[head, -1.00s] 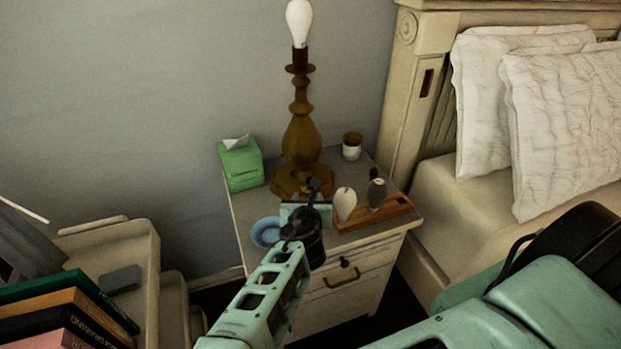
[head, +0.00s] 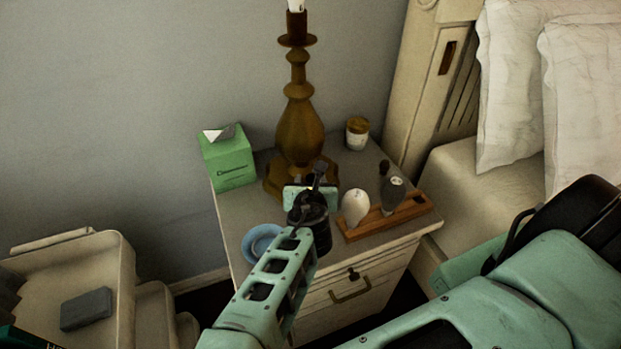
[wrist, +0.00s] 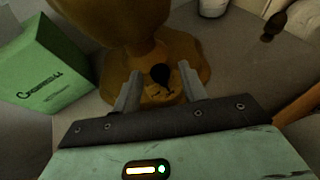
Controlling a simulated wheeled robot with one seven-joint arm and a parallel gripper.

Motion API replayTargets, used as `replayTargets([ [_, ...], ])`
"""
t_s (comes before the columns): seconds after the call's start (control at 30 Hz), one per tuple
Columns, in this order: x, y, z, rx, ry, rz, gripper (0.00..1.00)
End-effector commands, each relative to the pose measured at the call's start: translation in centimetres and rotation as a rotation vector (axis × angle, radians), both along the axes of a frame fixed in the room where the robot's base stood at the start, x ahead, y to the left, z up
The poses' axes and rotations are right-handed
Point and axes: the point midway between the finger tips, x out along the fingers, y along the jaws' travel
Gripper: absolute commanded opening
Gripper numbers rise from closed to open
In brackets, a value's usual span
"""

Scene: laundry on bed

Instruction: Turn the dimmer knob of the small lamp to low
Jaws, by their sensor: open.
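The lamp (head: 300,128) is brass-brown with a bare bulb, standing on the nightstand against the wall. In the wrist view its flared base (wrist: 195,50) fills the upper middle. A small black dimmer knob (wrist: 160,74) sits on the front of the base, with small dark marks beside it. My gripper (wrist: 160,70) is open, with one finger on each side of the knob in that view. I cannot tell whether either finger touches it. In the head view my arm hides the knob and the front of the base.
A green tissue box (head: 230,160) stands left of the lamp and a lidded jar (head: 357,134) to its right. A blue dish (head: 262,243) is near the nightstand's front left. A wooden tray (head: 412,208) with pale and dark items lies right of my gripper. The bed is further right.

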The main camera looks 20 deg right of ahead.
Motion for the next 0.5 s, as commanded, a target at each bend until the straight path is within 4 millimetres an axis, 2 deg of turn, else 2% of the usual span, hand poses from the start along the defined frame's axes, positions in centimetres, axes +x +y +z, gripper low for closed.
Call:
replayTargets([
  [0.13, 0.0, 0.0, 0.02, 0.0, 0.0, 0.0, 0.42],
  [0.2, 0.0, 0.0, 0.03, 0.0, 0.0, 0.0, 0.23],
  [0.3, 0.01, 0.0, 0.03, 0.0, 0.0, 0.0, 0.0],
  [0.5, 0.02, 0.02, 0.03, 0.0, 0.0, -0.005, 0.0],
])
